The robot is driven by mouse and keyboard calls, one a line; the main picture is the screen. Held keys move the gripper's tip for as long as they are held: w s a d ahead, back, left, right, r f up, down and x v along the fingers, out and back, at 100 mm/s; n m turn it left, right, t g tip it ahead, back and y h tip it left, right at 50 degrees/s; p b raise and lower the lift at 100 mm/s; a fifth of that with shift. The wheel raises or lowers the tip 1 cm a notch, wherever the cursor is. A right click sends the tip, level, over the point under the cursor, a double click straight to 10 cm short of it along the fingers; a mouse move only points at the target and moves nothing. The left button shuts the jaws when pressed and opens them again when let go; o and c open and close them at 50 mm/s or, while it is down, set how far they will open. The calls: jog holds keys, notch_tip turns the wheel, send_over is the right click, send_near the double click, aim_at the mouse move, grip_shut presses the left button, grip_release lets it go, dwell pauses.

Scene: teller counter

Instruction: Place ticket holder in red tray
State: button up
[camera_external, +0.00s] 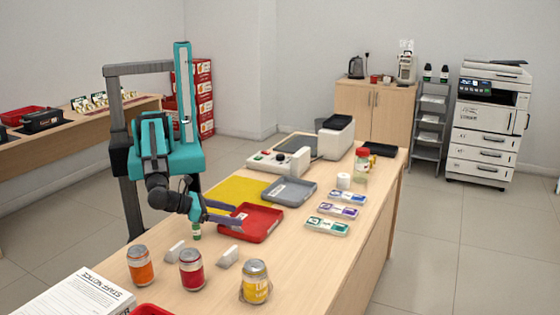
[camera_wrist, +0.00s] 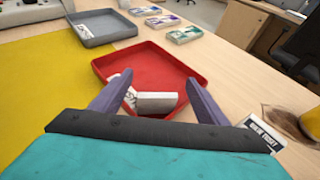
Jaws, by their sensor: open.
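The red tray (camera_external: 262,229) lies on the wooden counter. It also shows in the wrist view (camera_wrist: 185,67). A pale grey-white block-like piece (camera_wrist: 157,102), apparently the ticket holder, sits at the tray's near corner between my fingers, with a printed white part (camera_wrist: 130,97) beside it. My gripper (camera_external: 234,213) is open over this corner, its fingers apart on either side of the piece in the wrist view (camera_wrist: 157,90). The fingers mostly hide the piece in the external view. My gripper partly hides the tray's near edges.
Two similar pale wedges (camera_external: 175,251) (camera_external: 228,257) stand nearer the front. A grey tray (camera_external: 289,191), yellow mat (camera_external: 238,189) and ticket cards (camera_external: 327,226) surround the red tray. A green-labelled bottle (camera_external: 196,231) stands under my wrist.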

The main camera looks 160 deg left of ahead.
jog(key=v, duration=1)
jog(key=shift+d+r+b, duration=0.2)
jog(key=shift+d+b, duration=0.1)
jog(key=shift+d, duration=0.05)
